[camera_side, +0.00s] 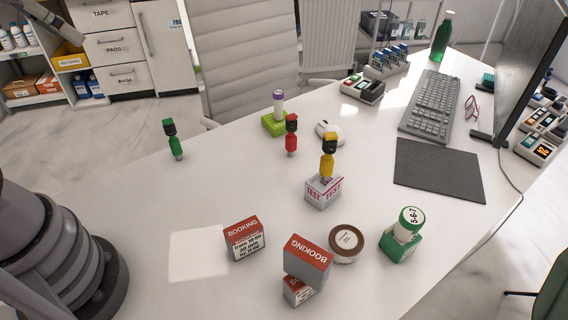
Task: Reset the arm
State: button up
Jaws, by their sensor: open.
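The lower part of my arm (50,250) stands at the left edge of the side view, and its upper links run out of the picture. My gripper cannot be made out in this view. A grey part with a tan end shows at the top left corner, and I cannot tell what it is. No object in view is seen to be touched by my arm.
The white desk (120,190) is clear near my arm. Green (174,141), red (291,136) and yellow (328,162) bottle-like figures stand farther off, the yellow over a TEST box (322,192). BOOKING boxes (245,239), a round tin (346,241) and a monitor (525,65) also stand there.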

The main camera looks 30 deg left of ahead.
jog(key=shift+g, duration=0.4)
jog(key=s, duration=0.5)
jog(key=shift+d+f, duration=0.1)
jog(key=shift+f, duration=0.2)
